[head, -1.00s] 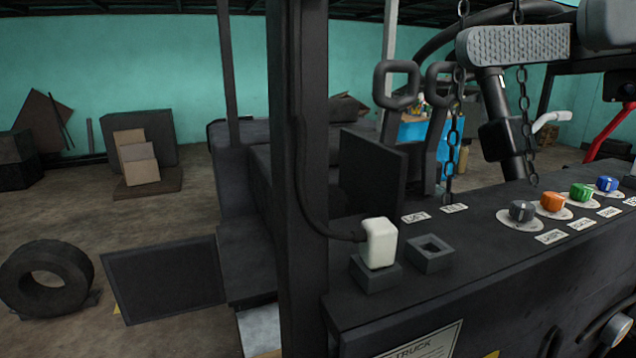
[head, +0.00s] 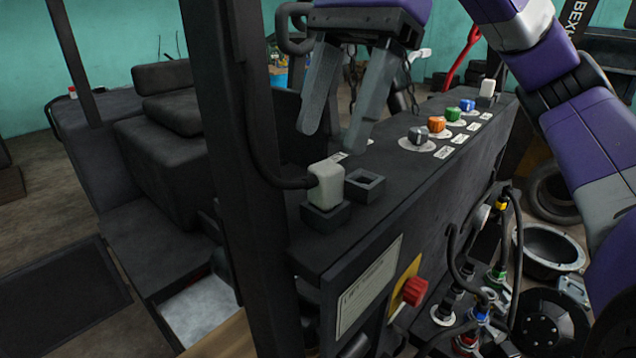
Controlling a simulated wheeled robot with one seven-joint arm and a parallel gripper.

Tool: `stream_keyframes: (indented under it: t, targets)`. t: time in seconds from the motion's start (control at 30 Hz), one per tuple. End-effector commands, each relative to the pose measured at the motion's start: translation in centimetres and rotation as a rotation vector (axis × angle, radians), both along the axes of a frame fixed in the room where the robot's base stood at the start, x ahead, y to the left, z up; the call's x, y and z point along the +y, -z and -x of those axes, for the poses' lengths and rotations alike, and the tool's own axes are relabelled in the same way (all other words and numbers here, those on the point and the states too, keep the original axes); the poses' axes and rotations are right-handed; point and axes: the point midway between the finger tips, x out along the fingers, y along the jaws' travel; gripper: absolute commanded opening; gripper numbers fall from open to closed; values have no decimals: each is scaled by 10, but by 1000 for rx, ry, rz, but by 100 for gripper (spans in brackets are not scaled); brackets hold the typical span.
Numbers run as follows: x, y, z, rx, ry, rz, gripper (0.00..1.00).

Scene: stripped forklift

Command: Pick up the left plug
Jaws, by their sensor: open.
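The left plug (head: 326,184) is a white block with a black cable running from its left side. It sits upright in a dark square socket (head: 325,218) at the near left end of the black panel. My gripper (head: 333,133) is open and empty, its two grey fingers pointing down above and slightly behind the plug. The fingers look apart from the plug. An empty square socket (head: 367,185) is just right of the plug. Another white plug (head: 487,90) stands at the far right end of the panel.
A dark post (head: 243,180) rises just left of the plug, and the cable runs along it. Grey (head: 418,135), orange (head: 436,124), green (head: 453,113) and blue (head: 467,104) knobs line the panel. A red knob (head: 413,291) sticks out on the front.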

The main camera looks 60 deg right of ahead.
Motion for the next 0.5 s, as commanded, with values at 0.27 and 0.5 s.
stream_keyframes:
  t: [0.27,0.5]
  targets:
    - [3,31,-2,1,-1,-3,55]
    - [11,55,-5,-1,0,-4,55]
